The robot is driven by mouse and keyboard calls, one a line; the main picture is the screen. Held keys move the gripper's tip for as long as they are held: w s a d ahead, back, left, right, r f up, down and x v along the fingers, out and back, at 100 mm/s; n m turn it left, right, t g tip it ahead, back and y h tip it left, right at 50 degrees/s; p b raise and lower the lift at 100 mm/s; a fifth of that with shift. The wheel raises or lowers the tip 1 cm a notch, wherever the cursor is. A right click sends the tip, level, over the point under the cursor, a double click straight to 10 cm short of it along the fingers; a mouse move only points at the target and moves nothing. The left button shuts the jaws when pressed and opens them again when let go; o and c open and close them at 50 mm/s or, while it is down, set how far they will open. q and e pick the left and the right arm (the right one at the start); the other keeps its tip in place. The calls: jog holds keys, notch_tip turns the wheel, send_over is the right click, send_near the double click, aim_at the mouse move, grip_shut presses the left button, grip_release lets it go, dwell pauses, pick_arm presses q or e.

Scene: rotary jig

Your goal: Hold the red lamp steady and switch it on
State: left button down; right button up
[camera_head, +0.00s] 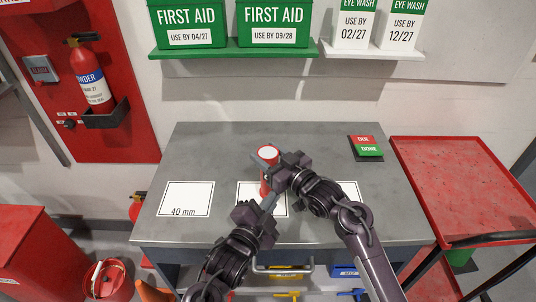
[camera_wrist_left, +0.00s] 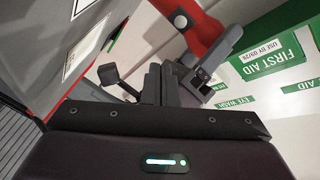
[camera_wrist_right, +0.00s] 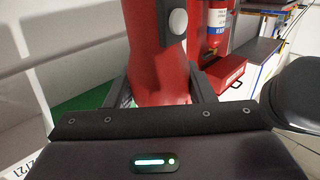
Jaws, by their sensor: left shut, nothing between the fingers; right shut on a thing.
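The red lamp (camera_head: 265,186) stands at the middle of the grey table, a red cylinder with a pale top. It fills the middle of the right wrist view (camera_wrist_right: 155,50), with a round white button (camera_wrist_right: 178,21) on its side. My right gripper (camera_head: 268,168) is shut around the lamp's body. My left gripper (camera_head: 272,196) is shut and empty, low beside the lamp on the near side. In the left wrist view the lamp (camera_wrist_left: 203,35) and its button (camera_wrist_left: 180,20) lie beyond my left fingertips (camera_wrist_left: 163,66), apart from them.
White cards lie on the table (camera_head: 215,140), one marked 40 mm (camera_head: 186,198). A red and green DUE/DONE block (camera_head: 367,147) sits at the back right. A red trolley (camera_head: 445,180) stands at the right, and a shelf (camera_head: 235,47) with first aid boxes hangs behind.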

aim_at(262, 185)
pick_arm(q)
jog(key=shift+s+a+f+m+g+h, duration=0.2)
jog(key=shift+s+a+m+g+h, duration=0.4)
jog(key=shift+m+g, duration=0.3)
jog(key=shift+s+a+f+m+g+h, duration=0.15)
jog(key=shift+s+a+m+g+h, duration=0.2)
jog(key=shift+s+m+g+h, duration=0.4)
jog(key=shift+s+a+f+m+g+h, duration=0.2)
jog(key=shift+s+a+m+g+h, duration=0.4)
jog(key=shift+m+g, duration=0.35)
jog(key=shift+w+d, duration=0.2)
jog(key=shift+w, duration=1.95)
jog(key=shift+w+d, duration=0.15)
jog(key=shift+w, duration=1.95)
jog(key=shift+w, duration=0.4)
jog(key=shift+w, duration=0.25)
jog(key=shift+s, duration=0.7)
